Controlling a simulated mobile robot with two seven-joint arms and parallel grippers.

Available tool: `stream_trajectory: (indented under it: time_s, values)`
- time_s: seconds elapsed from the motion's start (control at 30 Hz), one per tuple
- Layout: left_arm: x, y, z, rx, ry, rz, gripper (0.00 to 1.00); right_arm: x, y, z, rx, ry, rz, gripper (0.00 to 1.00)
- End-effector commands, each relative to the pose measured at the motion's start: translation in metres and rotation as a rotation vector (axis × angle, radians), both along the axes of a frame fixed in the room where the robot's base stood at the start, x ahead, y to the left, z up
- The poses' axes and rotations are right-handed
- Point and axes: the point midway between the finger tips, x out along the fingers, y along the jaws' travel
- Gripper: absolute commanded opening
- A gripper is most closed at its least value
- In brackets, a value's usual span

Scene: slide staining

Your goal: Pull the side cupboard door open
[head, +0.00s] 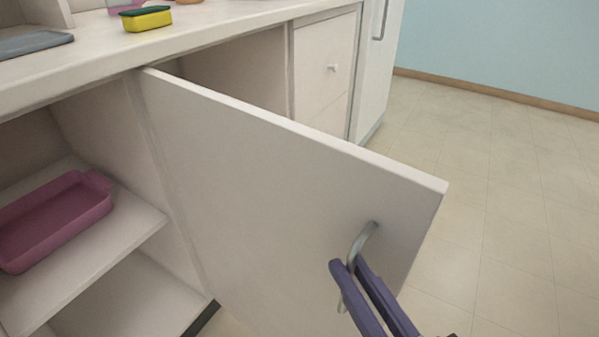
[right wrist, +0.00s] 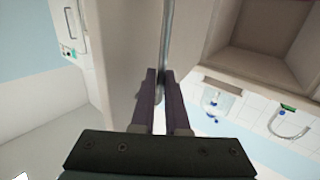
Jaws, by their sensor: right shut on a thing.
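The cupboard door (head: 270,190) is a pale panel, hinged at its left side below the counter. It stands swung out from the cupboard front, with an opening visible behind it. Its curved metal handle (head: 361,243) is near the door's free edge. My right gripper (head: 346,264) is shut on the handle, with its purple fingers on either side of the bar. In the right wrist view, the fingers (right wrist: 161,75) close around the handle bar (right wrist: 166,45) beside the door panel (right wrist: 128,50). My left gripper is in neither view.
A pink tray (head: 95,183) lies on an open shelf at left. On the counter (head: 220,27) are a yellow and green sponge (head: 147,19) and a grey flat item (head: 35,43). A drawer front (head: 322,62) is beyond the door. The floor (head: 500,200) at right is clear.

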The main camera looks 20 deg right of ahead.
Motion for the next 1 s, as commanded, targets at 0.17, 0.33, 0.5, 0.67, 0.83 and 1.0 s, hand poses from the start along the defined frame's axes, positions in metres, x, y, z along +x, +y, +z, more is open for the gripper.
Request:
stream_trajectory:
  time_s: [0.17, 0.33, 0.5, 0.67, 0.83, 1.0]
  values:
    - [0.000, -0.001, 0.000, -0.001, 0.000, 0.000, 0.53, 0.002, 0.002, 0.000, -0.001, -0.001, 0.005, 0.00]
    - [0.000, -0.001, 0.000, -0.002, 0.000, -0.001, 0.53, 0.001, 0.002, 0.001, -0.001, -0.001, 0.003, 0.28]
    - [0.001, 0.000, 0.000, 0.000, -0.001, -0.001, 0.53, 0.001, 0.001, 0.001, 0.000, -0.001, 0.001, 0.42]
    - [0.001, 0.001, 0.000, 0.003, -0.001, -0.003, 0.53, 0.000, 0.000, 0.000, 0.000, -0.001, 0.000, 0.42]
    - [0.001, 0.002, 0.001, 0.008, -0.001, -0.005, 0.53, -0.009, 0.000, 0.000, 0.000, 0.002, 0.000, 0.42]
    - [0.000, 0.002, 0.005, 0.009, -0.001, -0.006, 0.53, -0.040, -0.001, 0.000, 0.000, 0.006, 0.001, 0.42]
